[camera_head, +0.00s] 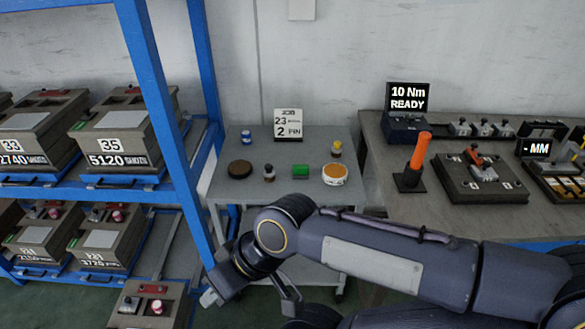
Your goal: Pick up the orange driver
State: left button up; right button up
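The orange driver (420,152) stands upright, leaning slightly, in a small black holder (409,183) near the left end of the grey bench on the right. Its lower end is hidden in the holder. My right arm comes in from the lower right and reaches across to the left. My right gripper (250,299) hangs low in front of the small table, with its fingers spread and nothing seen between them. It is well to the left of the driver and below it in the picture. My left gripper is not in view.
The bench (386,156) also bears a "10 Nm READY" display (407,97), a fixture block (482,178) and an "-MM" unit (537,148). A small table (222,187) holds a sign (288,124) and several small items. A blue rack (150,75) with heavy moulds stands left.

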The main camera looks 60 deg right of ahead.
aim_at(417, 160)
jog(key=z, duration=2.95)
jog(key=i+l, duration=0.35)
jog(key=i+l+u, duration=0.5)
jog(key=l+u, duration=0.2)
jog(key=i+l+u, duration=0.2)
jog(key=l+u, duration=0.25)
jog(key=u, duration=0.85)
